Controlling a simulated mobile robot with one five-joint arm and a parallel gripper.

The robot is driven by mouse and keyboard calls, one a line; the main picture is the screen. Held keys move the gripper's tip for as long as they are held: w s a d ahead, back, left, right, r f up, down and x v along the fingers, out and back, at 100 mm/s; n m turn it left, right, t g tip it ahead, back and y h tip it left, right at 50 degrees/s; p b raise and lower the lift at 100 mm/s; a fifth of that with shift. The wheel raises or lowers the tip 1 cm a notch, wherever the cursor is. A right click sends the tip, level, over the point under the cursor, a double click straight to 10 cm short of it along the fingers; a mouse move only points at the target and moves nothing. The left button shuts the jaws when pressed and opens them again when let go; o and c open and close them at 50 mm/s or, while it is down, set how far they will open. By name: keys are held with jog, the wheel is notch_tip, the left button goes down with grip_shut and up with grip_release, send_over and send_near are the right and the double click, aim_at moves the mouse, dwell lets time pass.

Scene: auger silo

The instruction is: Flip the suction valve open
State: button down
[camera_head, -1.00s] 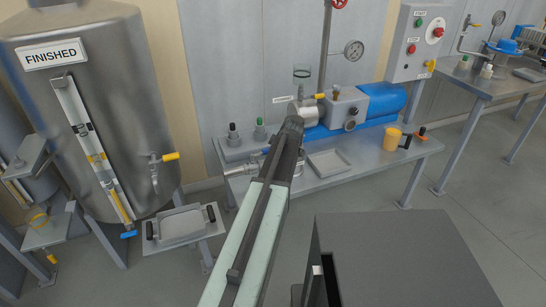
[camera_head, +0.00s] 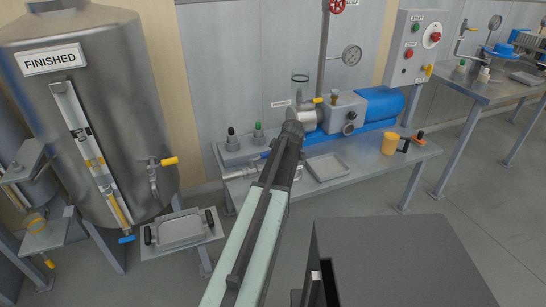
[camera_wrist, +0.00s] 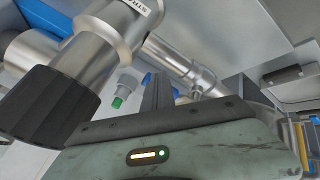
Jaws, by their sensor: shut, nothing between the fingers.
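A steel pipe fitting (camera_head: 240,172) lies along the left front of the pump bench, with a small blue lever (camera_head: 265,155) beside my arm; I take this to be the suction valve. My arm crosses in front of it and hides part of the pipe. In the wrist view, my gripper (camera_wrist: 158,90) is shut and empty, fingers pointing toward steel pipework (camera_wrist: 185,68). A bit of blue (camera_wrist: 147,79) shows right behind the fingers; whether they touch it I cannot tell. The head view does not show the fingers clearly.
A steel strainer body (camera_wrist: 120,22) with a black knob (camera_wrist: 50,105) is close on the left in the wrist view. A green-topped plug (camera_wrist: 118,102) is near the fingers.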

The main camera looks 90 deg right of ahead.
jog(key=s+a+r+p, duration=0.6)
jog(key=a+r+p, duration=0.1)
jog(key=r+p, duration=0.1)
jog(key=shift+s+d, duration=0.1)
dwell(0.4)
